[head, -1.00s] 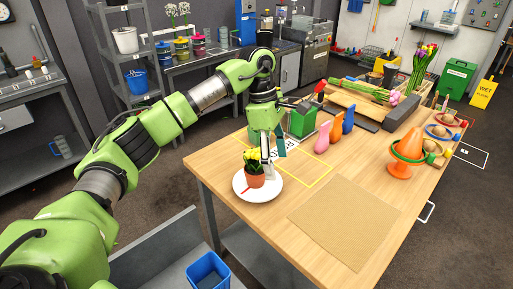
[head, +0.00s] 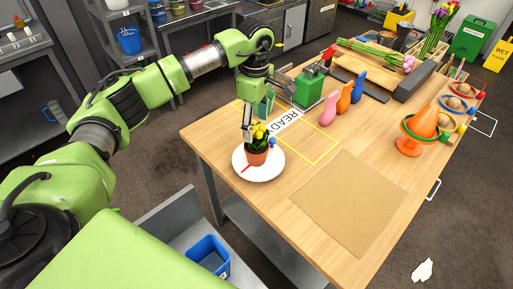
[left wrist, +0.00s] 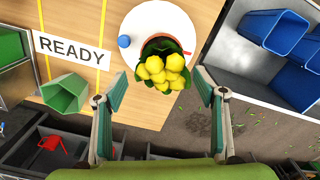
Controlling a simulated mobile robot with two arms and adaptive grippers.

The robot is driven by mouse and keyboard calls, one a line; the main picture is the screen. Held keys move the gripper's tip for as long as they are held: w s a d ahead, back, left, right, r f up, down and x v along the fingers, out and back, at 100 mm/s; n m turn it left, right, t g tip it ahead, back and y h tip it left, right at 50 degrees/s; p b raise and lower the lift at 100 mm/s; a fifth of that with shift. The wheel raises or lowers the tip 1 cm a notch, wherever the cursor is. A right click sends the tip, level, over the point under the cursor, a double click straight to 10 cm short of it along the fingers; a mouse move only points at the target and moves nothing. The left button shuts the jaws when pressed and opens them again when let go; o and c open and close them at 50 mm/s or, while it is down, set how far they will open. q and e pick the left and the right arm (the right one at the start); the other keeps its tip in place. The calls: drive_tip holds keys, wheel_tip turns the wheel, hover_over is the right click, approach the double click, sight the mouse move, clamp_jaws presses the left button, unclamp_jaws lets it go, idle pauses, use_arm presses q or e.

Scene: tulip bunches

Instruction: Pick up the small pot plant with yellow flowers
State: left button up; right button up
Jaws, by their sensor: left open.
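The small pot plant has yellow flowers (head: 259,132), green leaves and a terracotta pot (head: 257,158). It stands upright on a white plate (head: 272,173) near the table's left corner. My left gripper (head: 257,119) is open at the plant's far side, one finger close to the flowers. In the left wrist view the flowers (left wrist: 160,72) show centred ahead of the two spread fingers, with nothing gripped. The leaves hide most of the pot there, and I cannot tell whether a finger touches them. My right gripper is not in view.
A blue round thing (left wrist: 124,41) and a red stick (head: 246,168) lie on the plate. A green box (head: 308,90) and pink, orange and blue bottles (head: 328,110) stand farther back. A blue bin (head: 208,254) is below the table.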

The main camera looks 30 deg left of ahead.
sight(256, 144)
use_arm(q)
drive_tip(key=f+p, duration=0.1)
drive_tip(key=f, duration=0.2)
drive_tip(key=shift+s+d+f+p, duration=0.2)
drive_tip(key=shift+f+p, duration=0.1)
drive_tip(key=shift+p, duration=0.05)
drive_tip(key=shift+f, duration=0.5)
drive_tip(key=c, duration=1.8)
drive_tip(key=shift+r, duration=0.1)
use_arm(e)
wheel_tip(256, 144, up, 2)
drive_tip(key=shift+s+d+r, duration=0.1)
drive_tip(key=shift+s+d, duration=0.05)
use_arm(q)
drive_tip(key=shift+w+r, duration=0.1)
